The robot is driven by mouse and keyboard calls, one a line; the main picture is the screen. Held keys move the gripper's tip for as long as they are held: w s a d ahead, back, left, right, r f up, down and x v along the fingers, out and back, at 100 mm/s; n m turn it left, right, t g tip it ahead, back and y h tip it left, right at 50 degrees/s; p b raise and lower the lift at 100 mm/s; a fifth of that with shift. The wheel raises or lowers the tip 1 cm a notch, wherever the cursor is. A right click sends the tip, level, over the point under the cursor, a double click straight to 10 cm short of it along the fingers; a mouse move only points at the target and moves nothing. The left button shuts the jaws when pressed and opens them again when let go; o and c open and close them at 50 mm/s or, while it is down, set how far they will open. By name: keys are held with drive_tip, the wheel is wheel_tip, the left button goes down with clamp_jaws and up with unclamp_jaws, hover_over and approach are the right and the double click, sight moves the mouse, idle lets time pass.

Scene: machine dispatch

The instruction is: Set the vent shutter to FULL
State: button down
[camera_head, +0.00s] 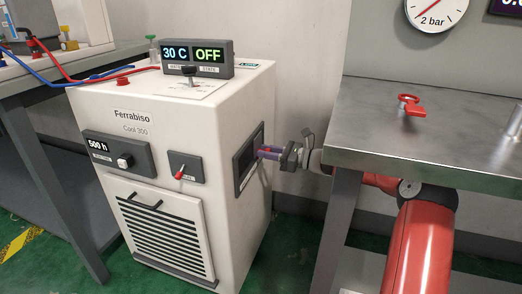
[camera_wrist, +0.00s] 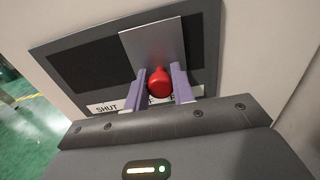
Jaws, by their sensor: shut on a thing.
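The vent shutter's dark frame (camera_head: 241,162) is on the right side wall of the white Ferrabiso machine. In the wrist view the grey metal shutter plate (camera_wrist: 153,43) stands right of the middle of the dark opening (camera_wrist: 90,66), with dark gaps on both sides. Its red knob (camera_wrist: 159,85) sits between the purple fingers of my gripper (camera_wrist: 159,72), which is shut on it. My gripper also shows in the head view (camera_head: 266,152), at the vent. A label reading SHUT (camera_wrist: 105,108) is below the opening on the left. The label text further right is mostly hidden by my fingers.
Another table (camera_head: 35,80) with hoses is at left.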

drive_tip(key=shift+w+d+r+p, duration=0.1)
drive_tip(key=shift+w+d+p, duration=0.2)
drive_tip(key=shift+w, duration=0.35)
drive_tip(key=shift+w+d+r+p, duration=0.15)
drive_tip(key=shift+w+d, duration=0.15)
drive_tip(key=shift+w, duration=0.35)
drive_tip(key=c, duration=1.2)
unclamp_jaws()
drive_tip(key=shift+f, duration=0.15)
drive_tip(key=v, duration=0.7)
drive_tip(key=shift+s+d, duration=0.1)
drive_tip(key=shift+d, duration=0.25)
